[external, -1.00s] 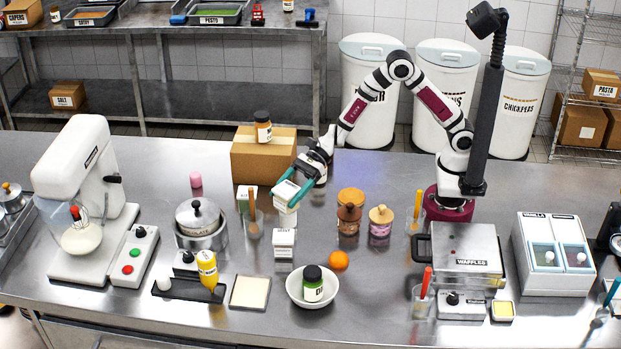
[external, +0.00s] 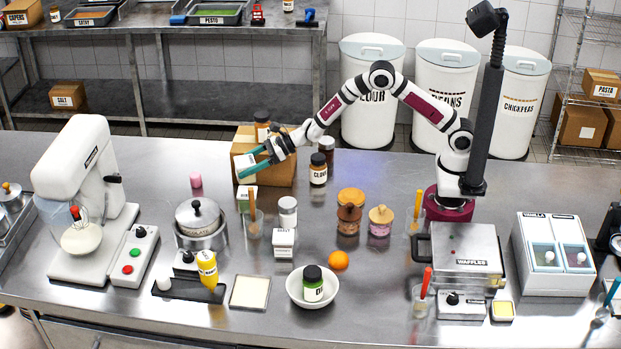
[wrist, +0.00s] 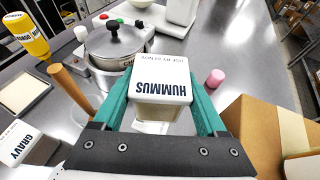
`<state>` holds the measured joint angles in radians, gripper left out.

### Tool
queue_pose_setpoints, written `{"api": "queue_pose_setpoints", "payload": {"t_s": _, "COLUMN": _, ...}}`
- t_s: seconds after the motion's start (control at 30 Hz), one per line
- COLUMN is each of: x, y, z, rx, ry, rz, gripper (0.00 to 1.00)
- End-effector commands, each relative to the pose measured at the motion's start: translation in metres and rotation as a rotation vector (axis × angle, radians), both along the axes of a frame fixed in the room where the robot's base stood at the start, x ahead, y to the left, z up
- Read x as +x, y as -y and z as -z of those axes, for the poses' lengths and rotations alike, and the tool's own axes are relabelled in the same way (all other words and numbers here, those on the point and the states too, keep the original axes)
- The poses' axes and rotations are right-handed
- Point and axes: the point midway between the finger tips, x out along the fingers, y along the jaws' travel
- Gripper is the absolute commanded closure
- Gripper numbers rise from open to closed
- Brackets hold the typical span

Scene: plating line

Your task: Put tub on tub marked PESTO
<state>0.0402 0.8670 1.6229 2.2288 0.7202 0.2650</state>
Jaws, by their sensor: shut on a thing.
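My gripper (external: 256,163) is shut on a white tub (wrist: 160,82), its lid lettered HUMMUS. In the external view the held tub (external: 245,169) is in the air in front of the cardboard box.
The cardboard box (external: 283,172), with a jar on top, stands close behind my gripper. A glass with an orange-handled tool (external: 253,225) is close in front. The pot (external: 199,222) and a pink item (external: 196,180) are to the left. A dark-lidded jar (external: 318,173) stands right.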

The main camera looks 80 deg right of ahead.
Motion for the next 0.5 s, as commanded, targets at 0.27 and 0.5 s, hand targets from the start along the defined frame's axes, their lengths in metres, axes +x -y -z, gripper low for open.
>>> {"api": "queue_pose_setpoints", "payload": {"t_s": 0.27, "x": 0.001, "y": -0.003, "z": 0.043, "rx": 0.001, "ry": -0.002, "rz": 0.001, "gripper": 0.93}}
{"api": "queue_pose_setpoints", "payload": {"t_s": 0.5, "x": 0.001, "y": -0.003, "z": 0.043, "rx": 0.001, "ry": 0.001, "rz": 0.0, "gripper": 0.93}}
